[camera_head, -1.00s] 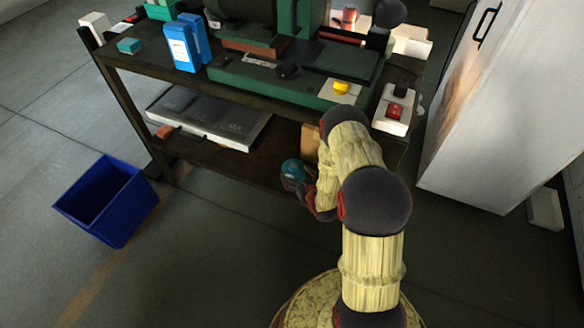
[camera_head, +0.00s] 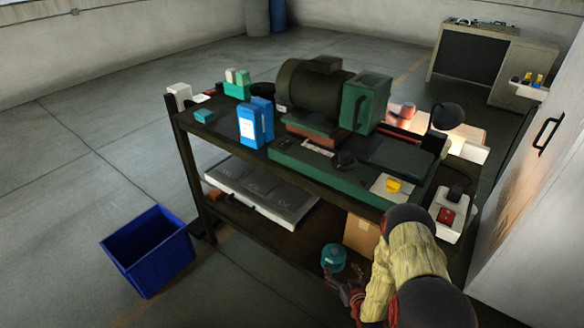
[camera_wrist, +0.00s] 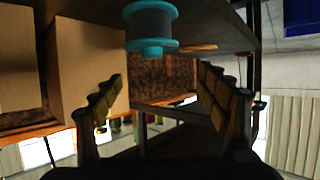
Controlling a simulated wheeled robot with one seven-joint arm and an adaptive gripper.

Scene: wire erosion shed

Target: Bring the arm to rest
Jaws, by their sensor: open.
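My arm reaches down along the front right of the workbench (camera_head: 230,160). My gripper (camera_head: 343,286) is at the lower shelf, just in front of a teal spool (camera_head: 334,257). In the wrist view my gripper (camera_wrist: 160,108) has its two fingers wide apart, with nothing between them. The spool (camera_wrist: 150,22) shows there beyond the fingertips, near the top edge, teal with a dark winding. That view looks upside down. The spool stands apart from the fingers.
A cardboard box (camera_head: 361,235) stands beside the spool on the lower shelf. A grey flat case (camera_head: 262,190) lies further left. A blue bin (camera_head: 148,250) is on the floor at left. A white cabinet (camera_head: 530,190) stands close at right. The left floor is mostly clear.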

